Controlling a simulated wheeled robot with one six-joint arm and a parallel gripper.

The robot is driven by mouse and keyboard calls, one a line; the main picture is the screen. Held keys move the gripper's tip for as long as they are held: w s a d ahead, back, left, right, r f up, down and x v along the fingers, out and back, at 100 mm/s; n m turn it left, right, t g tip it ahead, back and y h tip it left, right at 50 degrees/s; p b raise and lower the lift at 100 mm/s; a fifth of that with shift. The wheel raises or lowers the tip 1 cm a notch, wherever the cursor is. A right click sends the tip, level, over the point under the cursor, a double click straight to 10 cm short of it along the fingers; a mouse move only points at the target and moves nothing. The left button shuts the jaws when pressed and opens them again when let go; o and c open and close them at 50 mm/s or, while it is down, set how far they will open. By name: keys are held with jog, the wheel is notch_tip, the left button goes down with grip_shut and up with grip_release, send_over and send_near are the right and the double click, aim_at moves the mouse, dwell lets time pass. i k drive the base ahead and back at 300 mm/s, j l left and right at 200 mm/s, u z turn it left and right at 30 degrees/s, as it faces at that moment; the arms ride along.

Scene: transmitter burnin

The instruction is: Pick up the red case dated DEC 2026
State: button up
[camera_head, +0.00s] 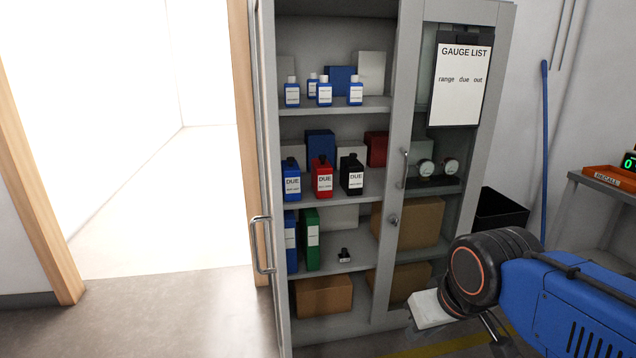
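A red case (322,180) with a white label reading DUE stands upright on the middle shelf of the grey cabinet. The smaller date line on its label is too small to read. It stands between a blue case (291,183) and a black case (351,178), both also labelled DUE. Another red box (377,149) stands farther back on the same shelf, with no label that I can see. My gripper (432,310) is low at the right, in front of the cabinet and well away from the cases. My wrist hides much of it, and I cannot see its opening.
The cabinet's left door (262,160) is swung open; the right glass door (438,150) looks closed and carries a GAUGE LIST clipboard (462,85). White-capped bottles (324,93) stand above, binders (309,240) below. Clear floor (180,315) lies left; a bench (600,185) stands right.

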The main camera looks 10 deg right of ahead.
aim_at(321, 170)
jog(key=i+l+u, duration=0.15)
jog(key=l, duration=0.3)
jog(key=l+u, duration=0.15)
jog(key=l, duration=0.3)
jog(key=i+l+u, duration=0.15)
jog(key=l, duration=0.35)
